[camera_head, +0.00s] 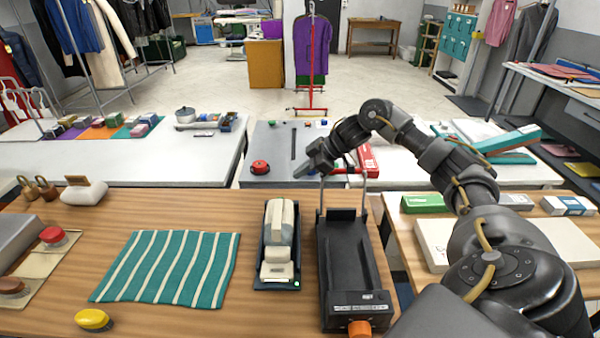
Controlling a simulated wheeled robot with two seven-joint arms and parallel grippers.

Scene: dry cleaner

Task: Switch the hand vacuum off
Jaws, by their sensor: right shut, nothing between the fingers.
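The hand vacuum (281,225) is a cream and grey device lying in a black cradle on the wooden counter, its long side running away from me. A small green spot, perhaps a light, shows at the near right corner of its cradle. Its switch is too small to make out. My right gripper (303,172) comes in from the right, shut and empty. In the picture it appears beyond and above the far end of the vacuum, apart from it. My left gripper is not in view.
A black device (343,255) with an upright metal handle and an orange knob stands just right of the vacuum. A striped teal cloth (170,268) lies to the left.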

